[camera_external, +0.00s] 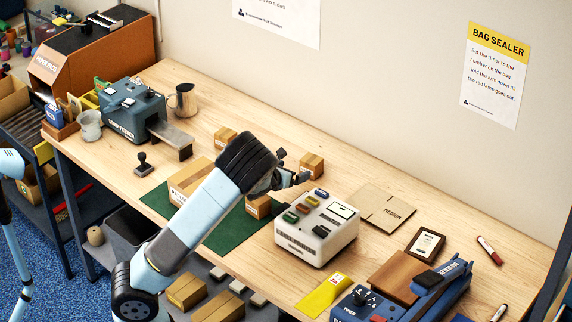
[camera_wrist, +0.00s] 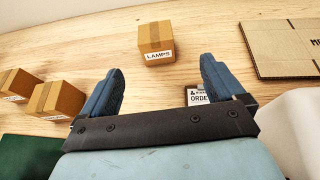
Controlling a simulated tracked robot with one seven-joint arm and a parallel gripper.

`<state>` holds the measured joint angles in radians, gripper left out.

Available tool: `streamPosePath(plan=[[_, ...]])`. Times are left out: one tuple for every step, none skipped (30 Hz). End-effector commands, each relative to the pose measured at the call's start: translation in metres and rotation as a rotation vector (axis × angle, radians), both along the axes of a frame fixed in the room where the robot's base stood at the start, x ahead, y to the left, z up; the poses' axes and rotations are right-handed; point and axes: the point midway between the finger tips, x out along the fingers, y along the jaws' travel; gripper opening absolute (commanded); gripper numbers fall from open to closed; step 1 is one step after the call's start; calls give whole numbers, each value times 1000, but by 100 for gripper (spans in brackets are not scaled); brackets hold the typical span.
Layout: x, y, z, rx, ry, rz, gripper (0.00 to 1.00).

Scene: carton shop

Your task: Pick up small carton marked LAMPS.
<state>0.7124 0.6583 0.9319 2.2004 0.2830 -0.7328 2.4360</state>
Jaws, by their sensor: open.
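The small carton marked LAMPS (camera_wrist: 156,42) is a brown box with tape on top and a white label. In the wrist view it stands on the wooden table ahead of my gripper (camera_wrist: 160,85), near the middle of the gap between the fingers but beyond their tips. In the external view a small carton (camera_external: 312,166) just right of my gripper (camera_external: 290,168) appears to be the same one; its label cannot be read there. My gripper is open and empty, above the table.
Two more small cartons (camera_wrist: 57,98) (camera_wrist: 15,86) stand at left in the wrist view. A flat MEDIUM cardboard (camera_external: 383,208) lies to the right. A white button box (camera_external: 316,232) stands close in front. A green mat (camera_external: 230,236) holds a bigger carton (camera_external: 190,178).

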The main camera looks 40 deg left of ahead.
Motion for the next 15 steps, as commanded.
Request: streamPosePath(plan=[[2, 0, -1, 11, -1, -6, 96], [4, 0, -2, 14, -2, -8, 96], [8, 0, -3, 16, -1, -9, 96], [11, 0, -5, 17, -1, -10, 96], [15, 1, -6, 17, -2, -10, 96], [21, 2, -9, 16, -1, -9, 96], [26, 3, -11, 16, -1, -8, 96], [31, 3, -13, 15, -1, -8, 96], [37, 4, -16, 15, -1, -8, 96], [42, 5, -18, 16, -1, -7, 96], [47, 6, -20, 15, 0, -7, 96], [53, 6, -23, 14, -1, -8, 96], [57, 7, -25, 13, 0, -7, 96], [61, 7, -26, 14, -1, -7, 96], [66, 7, -28, 13, -2, -8, 96]])
